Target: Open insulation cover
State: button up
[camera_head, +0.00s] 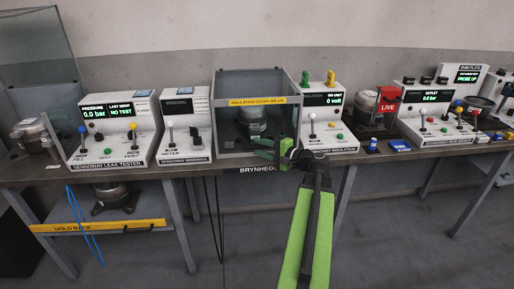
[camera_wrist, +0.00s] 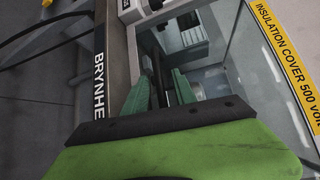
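The insulation cover (camera_head: 257,101) is a clear box-like guard with a grey frame and a yellow label strip along its front upper edge. It looks shut over a dark compressor (camera_head: 251,122) inside the bay. Its label strip also shows along the right of the wrist view (camera_wrist: 285,40), tilted, with the clear panel below it. My green gripper (camera_head: 262,148) is in front of the bay's lower right corner, with its fingers pointing left. In the wrist view its two fingers (camera_wrist: 163,85) stand apart, with nothing clearly held. I cannot tell whether they touch the cover.
The insulation tester (camera_head: 328,125) reads 0 volt and stands right of the bay. The winding tester (camera_head: 186,135) and leak tester (camera_head: 112,135) stand to the left. A red LIVE sign (camera_head: 389,94) and outlet panel (camera_head: 437,115) are further right. The floor in front is clear.

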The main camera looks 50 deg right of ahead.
grip_shut()
jog(key=shift+a, duration=0.1)
dwell(1.2)
